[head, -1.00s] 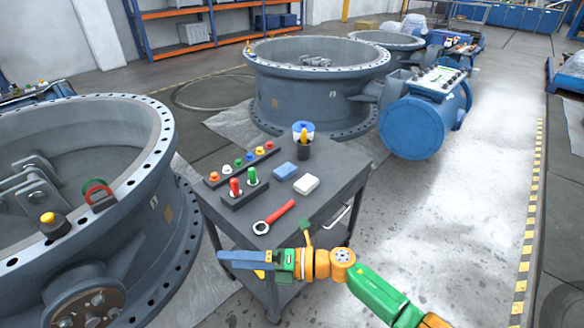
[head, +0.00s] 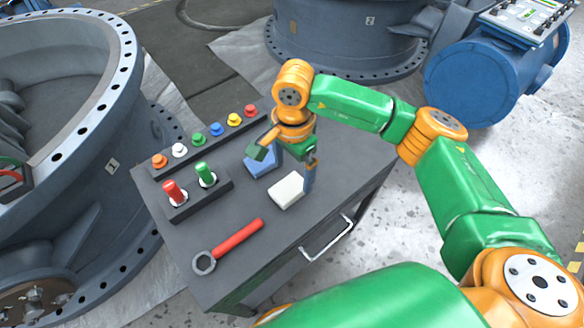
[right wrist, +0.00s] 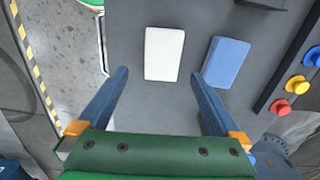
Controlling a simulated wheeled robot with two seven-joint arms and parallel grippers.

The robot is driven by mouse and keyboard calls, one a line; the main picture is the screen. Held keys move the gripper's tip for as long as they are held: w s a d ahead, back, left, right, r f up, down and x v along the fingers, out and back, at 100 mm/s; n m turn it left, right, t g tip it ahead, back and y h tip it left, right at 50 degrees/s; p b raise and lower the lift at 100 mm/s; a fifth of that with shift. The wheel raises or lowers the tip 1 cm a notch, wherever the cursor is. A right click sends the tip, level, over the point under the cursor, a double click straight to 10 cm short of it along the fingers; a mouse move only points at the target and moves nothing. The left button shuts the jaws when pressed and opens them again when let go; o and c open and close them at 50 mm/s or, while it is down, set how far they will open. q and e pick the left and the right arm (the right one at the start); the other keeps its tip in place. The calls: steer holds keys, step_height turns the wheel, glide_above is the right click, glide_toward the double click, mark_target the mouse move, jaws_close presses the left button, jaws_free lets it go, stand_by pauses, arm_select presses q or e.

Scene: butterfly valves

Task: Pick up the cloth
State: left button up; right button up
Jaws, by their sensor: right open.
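Two small flat pads that could be the cloth lie side by side on the dark grey cart top (head: 310,222). One is white (head: 287,190) and one is blue (head: 261,163); I cannot tell which is the cloth. My right gripper (head: 296,176) points down over them, open and empty. In the right wrist view the white pad (right wrist: 164,54) lies ahead of the gap between the open fingers (right wrist: 160,74). The blue pad (right wrist: 227,62) lies to the right, beyond the right fingertip. In the head view the gripper partly hides both pads. My left gripper is not in view.
A red-handled wrench (head: 238,236) lies near the cart's front. A block with a red and a green peg (head: 204,175) and a strip of coloured buttons (head: 200,139) stand at the left. The cart has a metal handle (head: 327,240). A large valve body (head: 112,140) stands close left.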

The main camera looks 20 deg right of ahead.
mark_target(291, 186)
steer(key=shift+w+d+f, duration=0.15)
steer(key=shift+f, duration=0.15)
steer(key=f, duration=0.5)
steer(key=shift+a+f+p, duration=0.25)
steer(key=shift+a+p, duration=0.1)
steer(key=shift+a, duration=0.05)
steer(key=shift+d+f, duration=0.1)
steer(key=shift+f, duration=0.25)
steer(key=c, duration=1.3)
steer(key=shift+r, duration=1.4)
steer(key=s+a+r, duration=0.1)
steer(key=r, duration=0.1)
steer(key=s+a+r, duration=0.1)
steer(key=r, duration=0.1)
steer(key=s+a+r, duration=0.1)
steer(key=s+r, duration=0.1)
steer(key=shift+r, duration=0.25)
steer(key=s+a+r, duration=0.1)
steer(key=s, duration=0.1)
steer(key=s+a+r, duration=0.1)
steer(key=s+a, duration=0.1)
steer(key=s, duration=0.1)
steer(key=s+a+r, duration=0.1)
steer(key=s+a, duration=0.1)
steer(key=shift+s+a+r+b, duration=0.15)
steer(key=shift+s+r+b, duration=0.05)
steer(key=shift+r+b, duration=0.2)
